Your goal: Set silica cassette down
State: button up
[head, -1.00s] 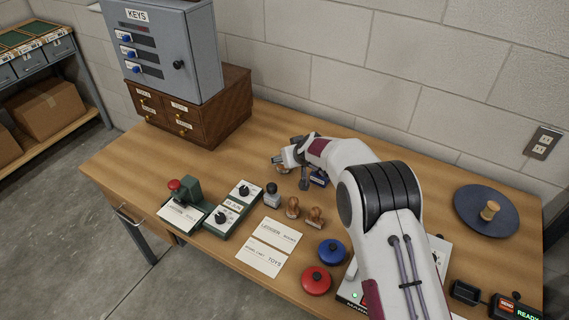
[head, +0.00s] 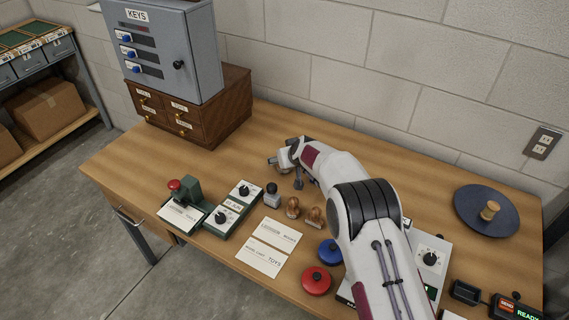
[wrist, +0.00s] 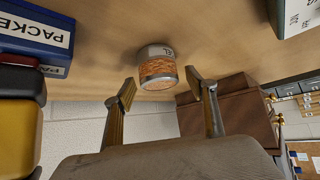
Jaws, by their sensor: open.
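The silica cassette (wrist: 158,68) is a small round canister with orange beads and a pale label band ending in "EL". In the wrist view it rests on the wooden table (wrist: 100,85), which appears at the top of that upside-down picture. My gripper (wrist: 162,88) is open, with one finger on each side of the cassette and a visible gap at both. The fingertips are near its close end. In the head view my gripper (head: 284,161) is low over the back middle of the table, and I cannot make out the cassette there.
A blue box marked "PACKE" (wrist: 40,38) and a yellow and black object (wrist: 20,125) are close on the wrist view's left. Wooden drawers (head: 195,118) stand at the back left under a grey key cabinet (head: 165,50). Stamps (head: 293,207) are in front of my gripper.

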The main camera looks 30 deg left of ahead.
jog(key=shift+c, duration=0.3)
jog(key=c, duration=1.3)
jog(key=shift+r, duration=0.15)
jog(key=shift+r, duration=4.9)
